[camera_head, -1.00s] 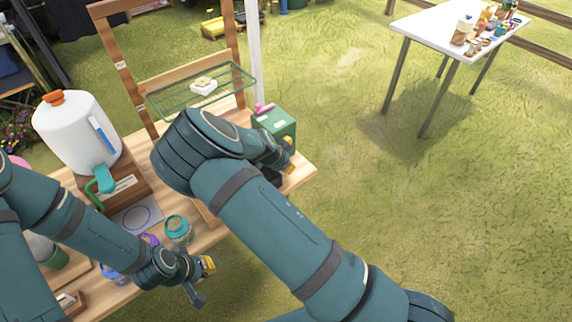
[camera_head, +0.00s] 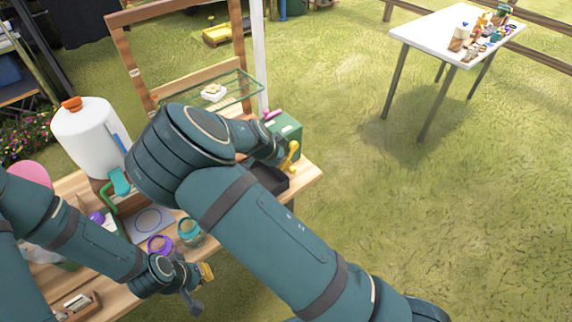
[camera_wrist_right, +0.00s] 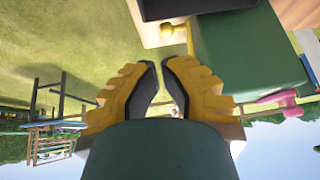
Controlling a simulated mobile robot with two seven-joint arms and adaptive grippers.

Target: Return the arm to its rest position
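My right arm comes in from the lower right of the head view and reaches over the wooden table (camera_head: 308,177). Its gripper (camera_head: 290,158) is near the green box (camera_head: 289,128) and the black tray (camera_head: 270,178), and is partly hidden by its own arm. In the right wrist view the yellow fingers of the right gripper (camera_wrist_right: 164,66) stand a little apart with nothing between them. My left arm comes in from the left, low over the table's front edge. Its gripper (camera_head: 203,285) is seen small; its finger gap is not clear.
A white jug (camera_head: 88,135) with an orange cap stands on the table's left. Teal (camera_head: 190,232) and purple (camera_head: 160,246) lidded jars stand near the front edge. A wire shelf (camera_head: 235,92) is behind. Open grass lies right, with a white table (camera_head: 440,36) farther off.

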